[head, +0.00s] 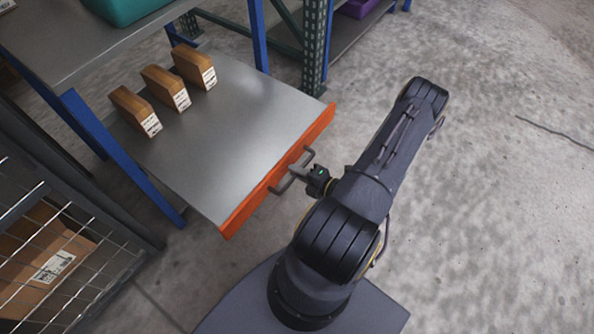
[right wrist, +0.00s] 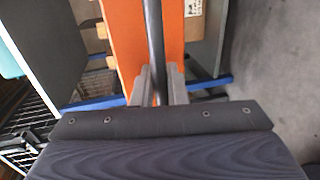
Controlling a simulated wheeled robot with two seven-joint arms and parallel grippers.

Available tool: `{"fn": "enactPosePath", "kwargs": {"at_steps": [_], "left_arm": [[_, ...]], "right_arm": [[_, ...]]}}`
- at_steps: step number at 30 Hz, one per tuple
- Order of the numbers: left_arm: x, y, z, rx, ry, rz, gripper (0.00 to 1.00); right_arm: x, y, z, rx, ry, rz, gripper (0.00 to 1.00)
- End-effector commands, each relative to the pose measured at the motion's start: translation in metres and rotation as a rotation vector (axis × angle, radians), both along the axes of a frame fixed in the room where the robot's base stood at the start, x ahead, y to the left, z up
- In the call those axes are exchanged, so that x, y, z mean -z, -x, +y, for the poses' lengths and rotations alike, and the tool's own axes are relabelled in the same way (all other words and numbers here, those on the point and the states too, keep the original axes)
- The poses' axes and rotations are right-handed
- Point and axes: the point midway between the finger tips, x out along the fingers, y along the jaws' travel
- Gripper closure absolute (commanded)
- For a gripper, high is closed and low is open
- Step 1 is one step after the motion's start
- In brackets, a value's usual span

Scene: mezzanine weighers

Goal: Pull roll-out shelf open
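The roll-out shelf (head: 225,140) is a grey metal deck with an orange front edge (head: 270,180). In the head view it sticks out of the blue-post rack toward me. A dark bar handle (head: 283,187) is fixed to the orange front. My right gripper (head: 297,171) is at the handle. In the right wrist view its two grey fingers (right wrist: 159,87) close on either side of the dark handle bar (right wrist: 155,45), with the orange front behind. My left gripper is not in view.
Three brown boxes (head: 160,88) with white labels stand on the shelf's far part. A teal bin (head: 122,8) sits on the upper deck. A wire-mesh cage with a carton (head: 40,265) is at lower left. The concrete floor (head: 490,190) at right is clear.

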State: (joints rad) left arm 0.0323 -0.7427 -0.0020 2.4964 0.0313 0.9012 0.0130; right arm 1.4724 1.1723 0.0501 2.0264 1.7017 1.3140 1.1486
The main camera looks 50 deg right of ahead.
Motion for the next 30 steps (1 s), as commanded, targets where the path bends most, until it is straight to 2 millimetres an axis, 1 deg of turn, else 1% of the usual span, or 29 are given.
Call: {"fn": "enactPosePath", "kwargs": {"at_steps": [1,3,4,11,14,17,24,27,30], "left_arm": [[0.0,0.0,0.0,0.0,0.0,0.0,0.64],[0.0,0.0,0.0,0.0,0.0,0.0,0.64],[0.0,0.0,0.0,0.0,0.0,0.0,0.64],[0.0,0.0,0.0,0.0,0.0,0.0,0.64],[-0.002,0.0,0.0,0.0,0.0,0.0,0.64],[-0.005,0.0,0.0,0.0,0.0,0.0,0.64],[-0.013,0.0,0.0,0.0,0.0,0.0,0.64],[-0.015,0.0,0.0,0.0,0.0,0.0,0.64],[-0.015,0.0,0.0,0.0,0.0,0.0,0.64]], "right_arm": [[0.0,0.0,0.0,0.0,0.001,0.001,0.81],[0.0,0.0,0.0,0.0,0.001,0.001,0.72],[0.0,0.0,0.0,0.0,0.001,0.001,0.71],[0.0,0.0,0.0,0.0,0.001,0.001,0.71],[-0.001,0.005,-0.001,0.002,0.002,0.002,0.71],[-0.005,0.018,-0.002,0.003,0.002,0.002,0.71],[-0.013,0.058,-0.006,0.004,0.001,0.003,0.71],[-0.014,0.069,-0.006,0.003,0.001,0.003,0.71],[-0.015,0.075,-0.006,0.001,0.0,0.001,0.71]]}}
